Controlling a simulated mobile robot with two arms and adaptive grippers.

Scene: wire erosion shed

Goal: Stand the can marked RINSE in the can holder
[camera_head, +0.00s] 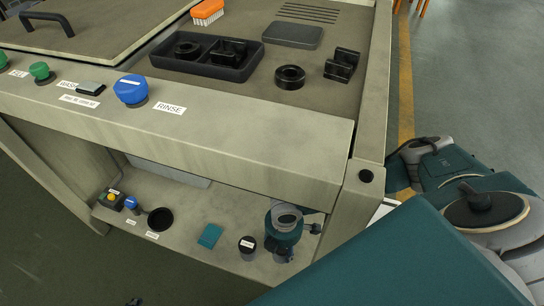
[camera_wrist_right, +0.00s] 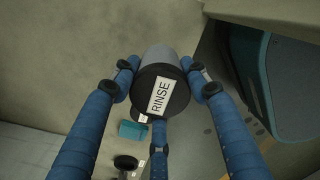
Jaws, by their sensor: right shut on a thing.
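The RINSE can (camera_wrist_right: 162,88) has a black end with a white label and a grey body in the right wrist view. My right gripper (camera_wrist_right: 160,95) is shut around it with blue fingers. In the head view my right gripper (camera_head: 284,228) is over the right end of the lower shelf and mostly hides the can. A black round ring (camera_head: 160,218), which looks like the can holder, sits farther left on that shelf, apart from the gripper. It seems to show low in the wrist view (camera_wrist_right: 125,162). My left gripper is not in view.
On the lower shelf (camera_head: 185,195) stand a dark labelled can (camera_head: 247,244), a teal block (camera_head: 210,236) and a yellow-black button box (camera_head: 112,199). The worktop's front panel (camera_head: 230,140) overhangs the shelf. The shelf is bare between ring and teal block.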

